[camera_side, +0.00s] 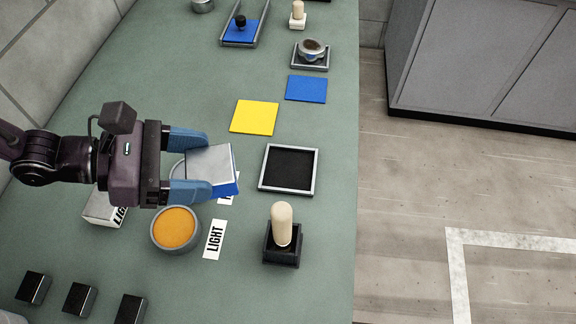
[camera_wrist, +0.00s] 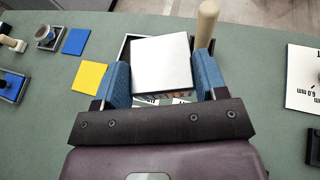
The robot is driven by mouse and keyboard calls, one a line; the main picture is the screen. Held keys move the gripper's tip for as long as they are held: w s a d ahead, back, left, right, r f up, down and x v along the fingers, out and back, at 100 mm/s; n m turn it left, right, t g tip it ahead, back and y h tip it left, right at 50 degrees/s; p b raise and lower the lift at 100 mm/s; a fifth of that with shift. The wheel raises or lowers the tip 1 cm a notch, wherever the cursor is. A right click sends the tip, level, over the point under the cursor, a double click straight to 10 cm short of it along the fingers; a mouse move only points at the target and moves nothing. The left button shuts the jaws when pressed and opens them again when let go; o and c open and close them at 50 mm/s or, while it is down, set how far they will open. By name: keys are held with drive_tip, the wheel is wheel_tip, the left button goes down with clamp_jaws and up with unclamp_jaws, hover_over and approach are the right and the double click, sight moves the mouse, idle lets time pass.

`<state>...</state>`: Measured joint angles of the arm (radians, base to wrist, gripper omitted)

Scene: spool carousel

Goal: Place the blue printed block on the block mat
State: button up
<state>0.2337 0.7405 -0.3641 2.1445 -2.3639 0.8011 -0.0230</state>
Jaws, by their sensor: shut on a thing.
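My gripper (camera_side: 208,168) is shut on a block (camera_side: 211,161) with a pale top face and a blue lower edge. The block sits between the blue fingers, slightly tilted, above the table. In the wrist view the block (camera_wrist: 162,62) shows its pale face and a printed-looking near side; its underside is hidden. A yellow mat (camera_side: 254,117) and a blue mat (camera_side: 306,89) lie flat and bare beyond the gripper to the right. Both also show at left in the wrist view, the yellow mat (camera_wrist: 90,77) and blue mat (camera_wrist: 76,41). I cannot tell which is the block mat.
A grey-rimmed black tray (camera_side: 289,169) lies right of the block. A wooden-handled stamp (camera_side: 282,229) stands in a black holder near the table's right edge. An orange-filled bowl (camera_side: 175,229) and a LIGHT label (camera_side: 214,240) lie nearby. Several black blocks (camera_side: 80,299) sit lower left.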

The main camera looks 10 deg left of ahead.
drive_tip(key=shift+w+a+f+n+t, duration=0.15)
drive_tip(key=shift+w+a+n+t, duration=0.1)
drive_tip(key=shift+w+n+t, duration=0.05)
drive_tip(key=shift+w+f, duration=0.15)
drive_tip(key=shift+w, duration=0.2)
drive_tip(key=w+d+f, duration=0.4)
drive_tip(key=w, duration=0.1)
drive_tip(key=w+d+f, duration=0.4)
drive_tip(key=d+f, duration=0.1)
drive_tip(key=shift+w+d+f, duration=0.15)
drive_tip(key=shift+w+f, duration=0.15)
drive_tip(key=shift+w, duration=0.1)
drive_tip(key=shift+w+f, duration=0.1)
drive_tip(key=shift+f, duration=1.5)
drive_tip(key=shift+f, duration=0.2)
drive_tip(key=o, duration=1.2)
drive_tip(key=shift+o, duration=0.2)
